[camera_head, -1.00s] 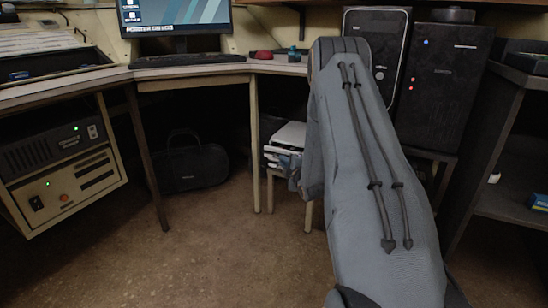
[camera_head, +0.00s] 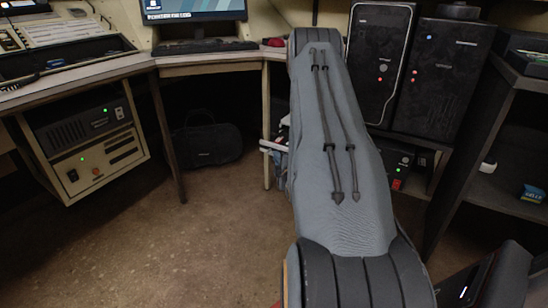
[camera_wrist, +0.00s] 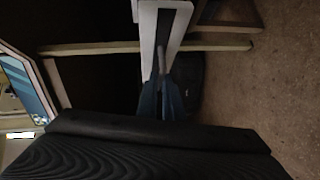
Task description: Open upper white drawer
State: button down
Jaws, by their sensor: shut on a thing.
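A white drawer unit is mostly hidden behind my arm in the head view; a thin white edge (camera_head: 273,146) shows just left of the arm, under the desk. In the wrist view the white drawer (camera_wrist: 183,22) shows at the top centre as pale edges around a dark strip. My gripper (camera_wrist: 161,82) has its bluish fingers close together at the lower end of that white part, shut on a thin grey piece that looks like the drawer's handle. The contact is dim. How far the drawer stands out cannot be told.
Desk legs stand left of my arm, and a black bag (camera_head: 206,145) lies under the desk. Black computer towers (camera_head: 447,82) stand to the right of the arm. A dark shelf (camera_head: 505,190) is at the far right. The floor (camera_head: 170,240) in front is clear.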

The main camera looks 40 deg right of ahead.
jog(key=shift+s, duration=0.1)
jog(key=c, duration=1.9)
grip_release()
jog(key=p+v, duration=0.2)
jog(key=v, duration=0.5)
jog(key=shift+s+p, duration=0.3)
jog(key=shift+p, duration=0.05)
jog(key=shift+a, duration=0.15)
